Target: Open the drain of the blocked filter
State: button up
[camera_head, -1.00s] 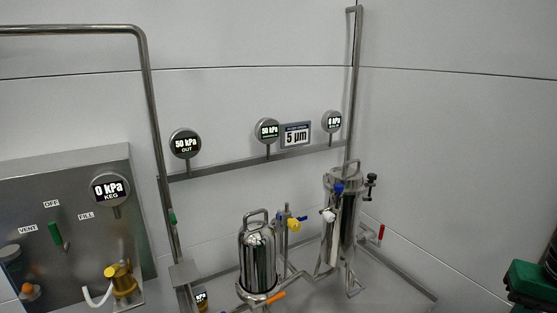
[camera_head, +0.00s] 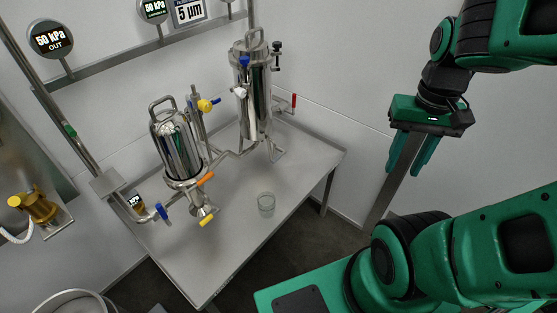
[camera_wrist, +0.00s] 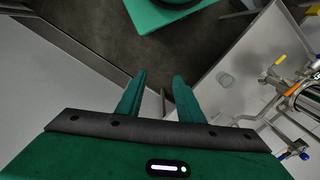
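Two steel filter housings stand on the table: a shorter left one (camera_head: 180,148) and a taller right one (camera_head: 252,95). Below the left housing are an orange handle (camera_head: 205,180), a blue handle (camera_head: 161,211) and a low yellow handle (camera_head: 207,221). A yellow handle (camera_head: 207,106) sits on the pipe between the housings. The right housing has a blue handle (camera_head: 244,62), a white handle (camera_head: 240,92) and a red handle (camera_head: 294,101) at its right. My green gripper (camera_head: 408,165) hangs right of the table, open and empty; its spread fingers show in the wrist view (camera_wrist: 159,76).
A clear glass (camera_head: 266,205) stands on the steel table (camera_head: 235,235). The OUT gauge (camera_head: 50,40) reads 50 kPa; another gauge (camera_head: 153,10) sits beside the 5 µm sign (camera_head: 190,12). Space between gripper and table looks free.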

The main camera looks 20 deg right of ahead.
jog(key=shift+s+r, duration=0.15)
jog(key=shift+s, duration=0.3)
grip_shut()
jog(key=w+a+f+m+t+y, duration=0.2)
jog(key=w+a+f+m, duration=0.2)
jog(key=w+f, duration=0.5)
jog(key=w+a+f+m+t+y, duration=0.2)
jog(key=w+a+f+m+y, duration=0.15)
jog(key=w+f, duration=0.55)
jog(key=w+a+f+m+t+y, duration=0.2)
jog(key=w+a+f+m, duration=0.25)
jog(key=w+f, duration=0.4)
jog(key=w+d+f+m+t+h, duration=0.1)
jog(key=w+f+m+t, duration=0.3)
jog(key=f+m, duration=0.4)
jog(key=shift+d+m+h, duration=0.35)
jog(key=shift+d+m, duration=0.45)
jog(key=shift+m, duration=1)
jog(key=shift+w, duration=0.15)
